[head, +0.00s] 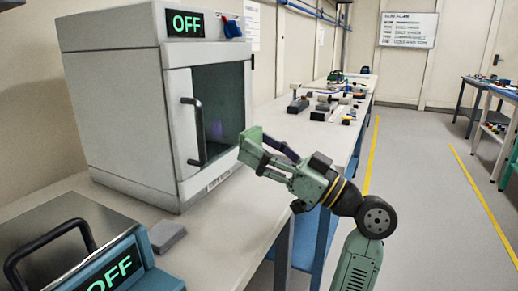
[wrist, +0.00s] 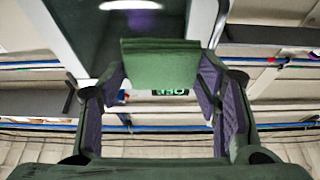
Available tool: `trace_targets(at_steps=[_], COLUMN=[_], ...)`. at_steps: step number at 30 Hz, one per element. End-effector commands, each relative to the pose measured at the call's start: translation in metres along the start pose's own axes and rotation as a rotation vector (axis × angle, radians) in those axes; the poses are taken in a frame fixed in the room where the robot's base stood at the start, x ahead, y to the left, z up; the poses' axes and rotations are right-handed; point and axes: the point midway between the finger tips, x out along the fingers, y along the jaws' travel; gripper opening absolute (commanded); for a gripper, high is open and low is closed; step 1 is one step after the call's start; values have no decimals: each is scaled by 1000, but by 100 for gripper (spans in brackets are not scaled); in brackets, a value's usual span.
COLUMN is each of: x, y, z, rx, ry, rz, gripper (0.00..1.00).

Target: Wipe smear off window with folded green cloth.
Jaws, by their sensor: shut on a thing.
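The folded green cloth (head: 250,147) is held between the fingers of my gripper (head: 264,155). In the wrist view the cloth (wrist: 160,65) stands out beyond the fingertips (wrist: 163,88). The dark window (head: 217,95) is in the door of the white cabinet. The cloth is by the lower right edge of this window; I cannot tell whether it touches the glass. A faint purple patch (head: 216,131) shows low on the window.
The cabinet (head: 120,100) has a dark door handle (head: 194,132) left of the window and an "OFF" display (head: 185,23) above. A grey block (head: 167,236) and a blue box with another "OFF" display (head: 118,270) are in front. Small items (head: 325,106) lie farther along the bench.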

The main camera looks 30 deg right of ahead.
Motion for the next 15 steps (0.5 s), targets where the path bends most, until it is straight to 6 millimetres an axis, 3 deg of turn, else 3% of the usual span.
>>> trace_targets(at_steps=[10, 15], x=[1, 11], y=[0, 0], z=[1, 6], rx=[1, 1], ry=[0, 0], rz=[0, -1], gripper=[35, 35])
